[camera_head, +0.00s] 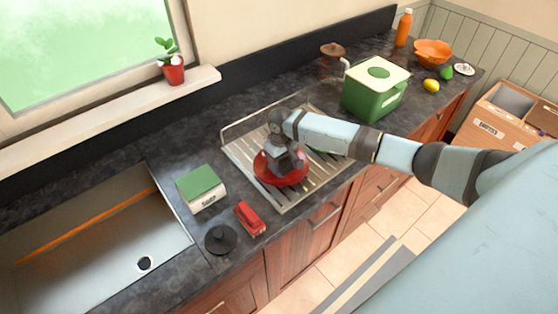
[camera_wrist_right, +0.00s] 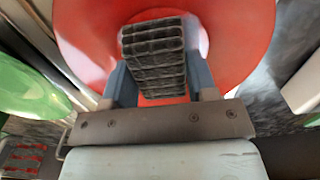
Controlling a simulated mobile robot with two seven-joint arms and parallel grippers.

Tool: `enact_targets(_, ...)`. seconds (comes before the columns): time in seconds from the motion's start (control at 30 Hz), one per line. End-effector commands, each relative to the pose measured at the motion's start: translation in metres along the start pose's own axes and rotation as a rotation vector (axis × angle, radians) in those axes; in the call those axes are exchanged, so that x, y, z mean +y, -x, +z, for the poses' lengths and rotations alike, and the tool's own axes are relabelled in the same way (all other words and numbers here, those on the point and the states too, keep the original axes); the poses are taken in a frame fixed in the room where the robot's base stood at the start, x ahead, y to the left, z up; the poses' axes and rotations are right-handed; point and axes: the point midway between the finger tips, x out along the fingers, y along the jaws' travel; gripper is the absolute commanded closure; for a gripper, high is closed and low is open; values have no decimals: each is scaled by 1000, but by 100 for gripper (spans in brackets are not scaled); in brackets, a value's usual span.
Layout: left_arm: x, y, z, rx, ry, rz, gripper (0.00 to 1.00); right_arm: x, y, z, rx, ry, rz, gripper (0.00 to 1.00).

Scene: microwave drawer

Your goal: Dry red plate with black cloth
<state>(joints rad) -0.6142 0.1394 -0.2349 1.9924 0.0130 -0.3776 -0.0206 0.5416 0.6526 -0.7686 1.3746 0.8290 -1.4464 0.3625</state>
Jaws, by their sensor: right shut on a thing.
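The red plate (camera_head: 292,181) lies on the metal drying rack (camera_head: 327,168); it fills the upper part of the right wrist view (camera_wrist_right: 240,35). My right gripper (camera_head: 284,162) is over the plate, pointing down. In the right wrist view its fingers are shut on the black cloth (camera_wrist_right: 155,55), a dark ribbed block. The cloth is over the middle of the plate; I cannot tell whether it touches. In the head view the gripper mostly hides the cloth. My left gripper is not in view.
A green plate (camera_wrist_right: 28,92) is beside the red one. A soap box (camera_head: 203,190), a red object (camera_head: 250,218) and a black stopper (camera_head: 220,238) lie between rack and sink (camera_head: 110,220). A green bin (camera_head: 375,95) stands right of the rack, behind my right arm.

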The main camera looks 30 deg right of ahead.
Motion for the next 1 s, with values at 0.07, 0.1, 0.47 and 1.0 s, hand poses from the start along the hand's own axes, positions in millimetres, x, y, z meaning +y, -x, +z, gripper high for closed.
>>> enact_targets(0.07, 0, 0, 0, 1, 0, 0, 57, -2, -1, 0, -2, 0, 0, 66)
enact_targets(0.1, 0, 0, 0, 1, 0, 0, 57, -4, 0, 0, -2, 1, 0, 66)
enact_targets(0.47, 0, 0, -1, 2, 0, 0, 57, -14, 2, 0, 0, -1, 0, 66)
enact_targets(1.0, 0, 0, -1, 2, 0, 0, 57, -5, -1, 0, -1, 0, -1, 66)
